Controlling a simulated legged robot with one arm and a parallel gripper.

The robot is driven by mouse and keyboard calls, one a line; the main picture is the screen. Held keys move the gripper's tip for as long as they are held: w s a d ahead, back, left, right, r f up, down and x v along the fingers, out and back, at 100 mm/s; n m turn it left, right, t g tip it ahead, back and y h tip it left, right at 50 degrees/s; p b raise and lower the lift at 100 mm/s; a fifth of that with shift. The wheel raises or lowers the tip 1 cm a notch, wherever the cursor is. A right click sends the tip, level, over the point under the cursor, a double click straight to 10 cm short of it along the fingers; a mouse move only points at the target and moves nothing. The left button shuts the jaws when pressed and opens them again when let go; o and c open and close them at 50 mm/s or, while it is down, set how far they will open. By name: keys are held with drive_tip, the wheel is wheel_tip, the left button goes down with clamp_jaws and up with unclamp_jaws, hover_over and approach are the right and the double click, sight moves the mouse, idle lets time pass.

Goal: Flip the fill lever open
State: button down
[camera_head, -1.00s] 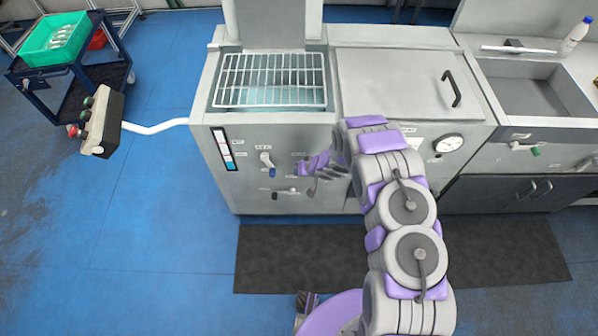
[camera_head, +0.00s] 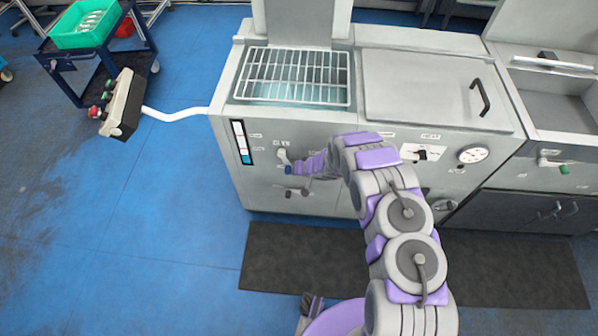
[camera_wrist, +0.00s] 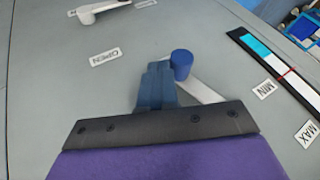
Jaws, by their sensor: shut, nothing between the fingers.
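The fill lever (camera_head: 282,155) is a white lever with a blue knob on the front panel of the grey machine. In the wrist view its blue knob (camera_wrist: 181,66) stands just right of my fingertips, and its white arm (camera_wrist: 203,92) slants down to the right, partly hidden behind my gripper. My gripper (camera_wrist: 156,72) is shut and empty, with its blue-grey fingers beside the knob; I cannot tell whether they touch it. In the head view my gripper (camera_head: 296,167) is at the lever's right side. An OPEN label (camera_wrist: 105,57) is on the panel left of the fingers.
A second lever (camera_head: 292,191) sits lower on the panel. A level gauge (camera_head: 241,142) with MIN and MAX labels is to the left. A control box on a white arm (camera_head: 122,105) juts out left of the machine.

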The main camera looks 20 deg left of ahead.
drive_tip(key=shift+s+a+f+y+b, duration=0.15)
drive_tip(key=shift+a+f+y+b, duration=0.1)
drive_tip(key=shift+a+f, duration=0.3)
drive_tip(key=shift+s+a+f+y+b, duration=0.15)
drive_tip(key=shift+a+f+y, duration=0.2)
drive_tip(key=shift+a, duration=0.3)
drive_tip(key=d+r+p, duration=0.2)
drive_tip(key=d+r, duration=0.3)
drive_tip(key=d, duration=0.6)
drive_tip(key=shift+s+d+p, duration=0.3)
drive_tip(key=shift+s+p, duration=0.1)
drive_tip(key=shift+s, duration=0.05)
